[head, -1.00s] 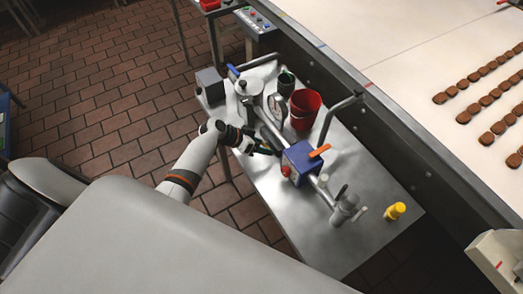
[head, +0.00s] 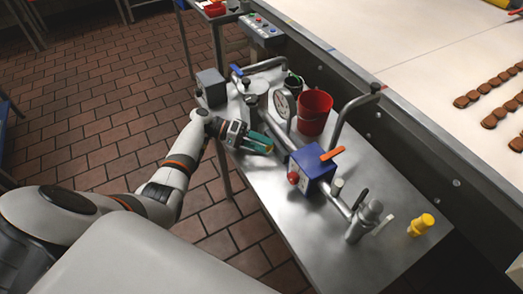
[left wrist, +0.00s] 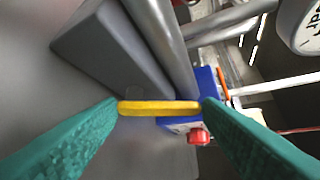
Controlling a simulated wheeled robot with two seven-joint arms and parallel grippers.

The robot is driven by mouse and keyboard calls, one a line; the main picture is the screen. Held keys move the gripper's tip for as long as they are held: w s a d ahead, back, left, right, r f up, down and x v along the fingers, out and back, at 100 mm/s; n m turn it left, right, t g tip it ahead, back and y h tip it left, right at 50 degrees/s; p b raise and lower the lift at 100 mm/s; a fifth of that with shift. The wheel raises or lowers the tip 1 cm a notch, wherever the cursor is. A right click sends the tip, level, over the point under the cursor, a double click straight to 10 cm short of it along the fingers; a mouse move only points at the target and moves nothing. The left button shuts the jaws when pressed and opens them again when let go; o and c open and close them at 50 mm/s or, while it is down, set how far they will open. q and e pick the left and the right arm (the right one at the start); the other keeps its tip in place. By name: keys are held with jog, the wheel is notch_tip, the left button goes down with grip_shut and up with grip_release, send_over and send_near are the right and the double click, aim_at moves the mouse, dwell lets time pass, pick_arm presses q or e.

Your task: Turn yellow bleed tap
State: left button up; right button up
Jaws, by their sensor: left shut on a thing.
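The yellow bleed tap (left wrist: 160,107) shows in the left wrist view as a short yellow bar lying across between my two teal fingertips. My left gripper (left wrist: 160,110) is shut on it, with a fingertip at each end of the bar. In the head view my left gripper (head: 266,145) is low at the left side of the steel table, beside the pipework. Only a small yellow bit of the tap (head: 268,149) shows there; the fingers hide most of it. My right gripper is not in view.
The steel table (head: 290,235) carries a pipe with a blue box (head: 314,170), an orange lever, a red knob and a round gauge (head: 283,104). A red bucket (head: 314,112) stands behind. A separate yellow fitting (head: 421,224) stands at right. A conveyor with biscuits runs beyond.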

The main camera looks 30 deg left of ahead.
pick_arm(q)
jog(key=shift+w+a+n+h+b, duration=0.15)
jog(key=shift+n+h+b, duration=0.15)
jog(key=shift+h+b, duration=0.15)
dwell(0.3)
jog(key=o, duration=1)
jog(key=shift+f, duration=0.15)
